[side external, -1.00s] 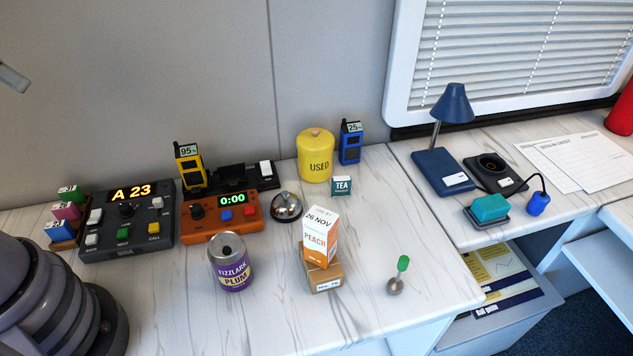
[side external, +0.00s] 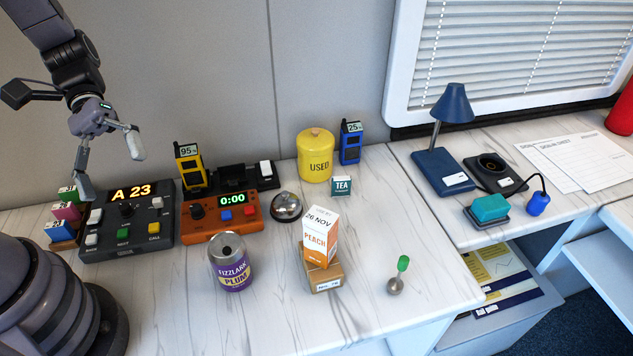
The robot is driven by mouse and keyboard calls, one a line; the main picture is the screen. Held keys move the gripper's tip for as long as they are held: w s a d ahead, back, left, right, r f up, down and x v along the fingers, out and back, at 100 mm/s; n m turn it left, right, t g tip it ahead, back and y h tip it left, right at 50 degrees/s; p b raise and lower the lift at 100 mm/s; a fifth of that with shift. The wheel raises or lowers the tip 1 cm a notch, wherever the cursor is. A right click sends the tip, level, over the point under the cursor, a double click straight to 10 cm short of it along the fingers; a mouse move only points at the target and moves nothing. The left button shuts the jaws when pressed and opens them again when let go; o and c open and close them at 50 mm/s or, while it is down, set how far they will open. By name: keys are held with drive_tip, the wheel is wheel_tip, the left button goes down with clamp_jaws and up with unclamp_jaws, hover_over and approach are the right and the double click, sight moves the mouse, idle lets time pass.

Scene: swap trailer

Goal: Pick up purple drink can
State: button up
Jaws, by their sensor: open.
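The purple drink can (side external: 231,265), labelled Fizzlark Plum, stands upright on the marbled white counter (side external: 190,320), in front of the orange timer box. Its top is silver. My gripper (side external: 112,172) is open and empty in the upper left, above the dark A 23 console. It is up and to the left of the can, well apart from it. Its fingers spread, one to the right and one pointing down.
The A 23 console (side external: 142,240), orange timer (side external: 219,221) and bell (side external: 286,206) stand behind the can. A peach carton (side external: 318,240) on a small cardboard box (side external: 325,278) is to its right. A green-handled spoon (side external: 398,272) lies farther right. Counter in front of the can is clear.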

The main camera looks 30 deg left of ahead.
drive_tip(key=w+d+f+n+t+h, duration=0.1)
drive_tip(key=w+f+n+t+h, duration=0.2)
drive_tip(key=f+n+t, duration=0.4)
drive_tip(key=w+f+n+t+h, duration=0.3)
drive_tip(key=w+f+n+t, duration=0.15)
drive_tip(key=f+n, duration=0.5)
approach(246, 259)
drive_tip(key=shift+w+d+f+t, duration=0.15)
drive_tip(key=shift+d+f+t, duration=0.15)
drive_tip(key=shift+d, duration=0.35)
drive_tip(key=shift+w+d+r, duration=0.1)
drive_tip(key=shift+w+d, duration=0.1)
drive_tip(key=shift+d, duration=0.35)
drive_tip(key=shift+x, duration=3.2)
drive_tip(key=c, duration=0.7)
